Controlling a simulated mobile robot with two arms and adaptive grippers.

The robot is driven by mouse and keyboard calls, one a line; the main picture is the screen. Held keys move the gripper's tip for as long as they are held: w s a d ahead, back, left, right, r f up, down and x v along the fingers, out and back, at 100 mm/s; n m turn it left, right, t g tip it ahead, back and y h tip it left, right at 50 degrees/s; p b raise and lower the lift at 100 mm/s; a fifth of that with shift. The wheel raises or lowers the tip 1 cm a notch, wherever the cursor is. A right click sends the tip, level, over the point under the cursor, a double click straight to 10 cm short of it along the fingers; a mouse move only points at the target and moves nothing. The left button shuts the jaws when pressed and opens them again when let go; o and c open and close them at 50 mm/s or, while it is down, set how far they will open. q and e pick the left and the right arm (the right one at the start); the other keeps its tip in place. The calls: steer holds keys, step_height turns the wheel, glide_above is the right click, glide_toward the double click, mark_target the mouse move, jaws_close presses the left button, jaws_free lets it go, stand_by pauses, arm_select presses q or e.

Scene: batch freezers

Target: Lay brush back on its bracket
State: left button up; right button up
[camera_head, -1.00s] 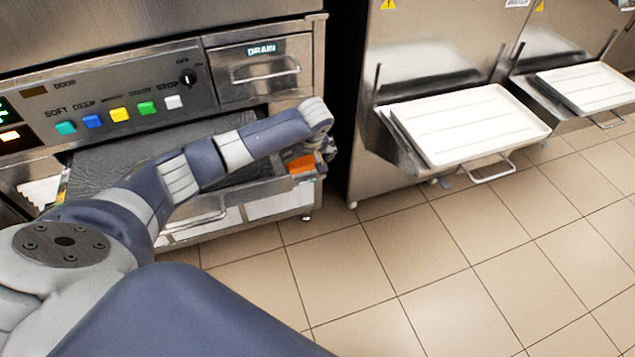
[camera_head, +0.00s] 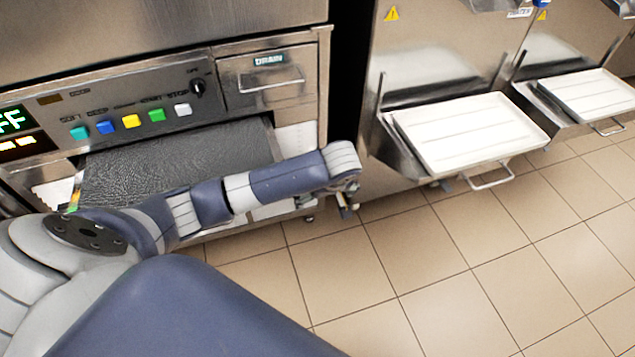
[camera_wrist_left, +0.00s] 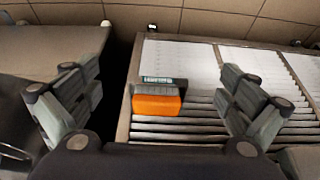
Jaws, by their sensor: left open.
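My left gripper (camera_head: 346,207) is at the right front corner of the left machine, partly hidden by its own wrist. In the left wrist view its two fingers (camera_wrist_left: 158,76) are wide apart with nothing gripped. Between them, beyond the fingertips, is an orange block (camera_wrist_left: 157,104) with a dark strip along its top, which looks like the brush. It is at the edge of a white slatted panel (camera_wrist_left: 197,62) and touches neither finger. I cannot make out a bracket under it. In the head view my arm hides this spot. My right gripper is not in view.
The machine has a control panel with coloured buttons (camera_head: 131,121), a drain drawer (camera_head: 268,78) and a dark textured surface (camera_head: 180,158) below. To the right, a white tray (camera_head: 470,132) sits on a neighbouring machine's shelf. The tiled floor (camera_head: 440,270) in front is clear.

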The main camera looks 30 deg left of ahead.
arm_select(q)
steer(key=s+d+f+m+h, duration=0.2)
steer(key=s+d+f+m, duration=0.2)
steer(key=s+d+f, duration=0.3)
steer(key=s+f+m, duration=0.4)
steer(key=s+f, duration=0.2)
steer(key=s, duration=0.2)
steer(key=s+f+m+h, duration=0.1)
steer(key=s+f+m, duration=0.3)
steer(key=s, duration=0.5)
step_height(320, 180, down, 3)
steer(key=shift+s+r+h, duration=0.2)
steer(key=shift+s+h, duration=0.1)
steer(key=shift+a, duration=0.1)
